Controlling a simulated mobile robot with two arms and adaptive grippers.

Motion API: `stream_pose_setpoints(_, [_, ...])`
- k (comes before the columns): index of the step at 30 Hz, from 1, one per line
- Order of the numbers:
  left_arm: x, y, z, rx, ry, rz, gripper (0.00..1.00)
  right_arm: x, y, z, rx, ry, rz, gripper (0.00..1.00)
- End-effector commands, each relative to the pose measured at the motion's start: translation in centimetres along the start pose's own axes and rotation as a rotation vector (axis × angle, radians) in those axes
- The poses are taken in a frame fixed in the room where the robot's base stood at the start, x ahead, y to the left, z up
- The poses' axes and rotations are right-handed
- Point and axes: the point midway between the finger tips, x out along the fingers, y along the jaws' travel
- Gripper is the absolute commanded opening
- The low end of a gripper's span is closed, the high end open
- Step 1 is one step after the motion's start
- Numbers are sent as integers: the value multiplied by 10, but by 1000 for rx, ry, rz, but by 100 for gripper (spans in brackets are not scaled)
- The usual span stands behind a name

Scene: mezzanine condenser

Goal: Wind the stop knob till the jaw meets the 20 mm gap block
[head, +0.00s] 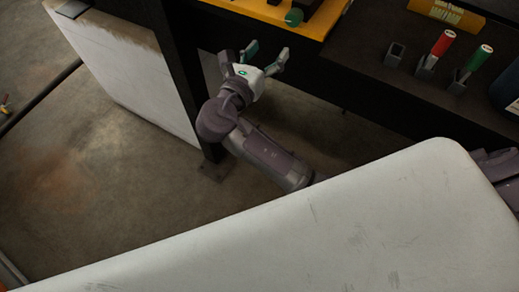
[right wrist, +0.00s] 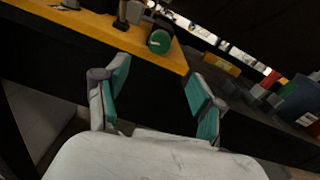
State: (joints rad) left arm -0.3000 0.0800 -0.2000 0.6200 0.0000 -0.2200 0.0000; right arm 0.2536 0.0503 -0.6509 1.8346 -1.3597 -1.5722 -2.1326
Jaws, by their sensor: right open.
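The green stop knob (head: 294,17) sits at the front edge of the yellow board (head: 262,12), at the top of the head view. It also shows in the right wrist view (right wrist: 160,41), beyond and between the spread fingers. My right gripper (head: 266,58) is open and empty, below and in front of the bench edge, apart from the knob. Its fingers (right wrist: 158,96) point toward the board. Dark parts stand behind the knob, cut off by the head view's top edge. I cannot make out the jaw or the 20 mm gap block. My left gripper is not in view.
On the dark bench right of the board stand a red-topped marker (head: 443,43), a green-topped marker (head: 477,60) in holders, an empty holder (head: 395,54) and a yellow item (head: 447,12). A dark post (head: 177,70) and a pale panel (head: 120,65) stand left of my right arm.

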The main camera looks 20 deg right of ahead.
Motion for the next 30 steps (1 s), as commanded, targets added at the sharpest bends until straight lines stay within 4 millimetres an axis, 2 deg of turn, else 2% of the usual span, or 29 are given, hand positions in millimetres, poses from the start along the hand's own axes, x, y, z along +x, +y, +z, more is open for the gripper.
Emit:
stream_pose_setpoints(1, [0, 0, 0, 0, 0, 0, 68, 3, 1, 0, 0, -1, 0, 68])
stream_pose_setpoints(16, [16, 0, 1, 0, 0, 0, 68, 12, 27, -78, 54, 101, 92, 68])
stream_pose_setpoints(30, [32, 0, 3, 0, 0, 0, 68, 15, 45, -170, 142, 249, 163, 68])
